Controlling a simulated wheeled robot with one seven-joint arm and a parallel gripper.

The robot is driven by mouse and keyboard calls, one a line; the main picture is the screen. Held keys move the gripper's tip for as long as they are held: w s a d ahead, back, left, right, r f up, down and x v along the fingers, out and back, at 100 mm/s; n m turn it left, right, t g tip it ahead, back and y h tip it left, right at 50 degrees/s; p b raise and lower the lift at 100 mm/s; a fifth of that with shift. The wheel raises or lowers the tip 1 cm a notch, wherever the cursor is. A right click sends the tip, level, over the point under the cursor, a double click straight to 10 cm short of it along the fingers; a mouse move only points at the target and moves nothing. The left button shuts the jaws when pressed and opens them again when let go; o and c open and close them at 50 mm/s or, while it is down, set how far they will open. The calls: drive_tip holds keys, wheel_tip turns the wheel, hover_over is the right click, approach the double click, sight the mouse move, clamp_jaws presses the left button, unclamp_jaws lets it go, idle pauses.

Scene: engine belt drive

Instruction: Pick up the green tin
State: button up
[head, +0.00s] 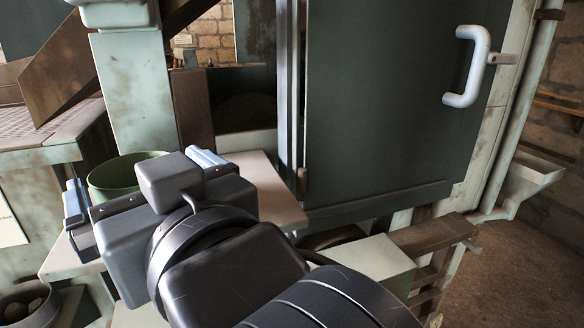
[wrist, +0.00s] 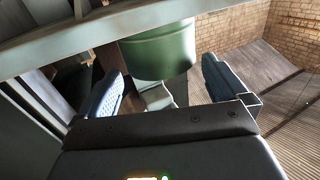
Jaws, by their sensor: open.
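The green tin (head: 108,180) is an open-topped round can at the left of the head view, partly hidden behind my gripper. It also shows in the wrist view (wrist: 160,52), upper middle, with its smooth side and lower rim visible. My gripper (head: 140,181) is open, with one blue-padded finger on either side of the tin as seen in the head view. In the wrist view the tin lies in line with the gap between the fingers (wrist: 164,86). I see no finger touching it, and I cannot tell how far it reaches between them.
A pale green post (head: 133,95) stands just behind the tin. A large dark green door panel (head: 385,100) with a white handle (head: 468,65) fills the upper right. A pale flat plate (head: 262,190) is right of my gripper. A round container (head: 28,305) is at lower left.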

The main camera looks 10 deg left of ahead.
sight(126, 157)
drive_tip(key=shift+x, duration=2.3)
drive_tip(key=shift+f, duration=0.2)
drive_tip(key=c, duration=0.9)
drive_tip(key=shift+r, duration=0.15)
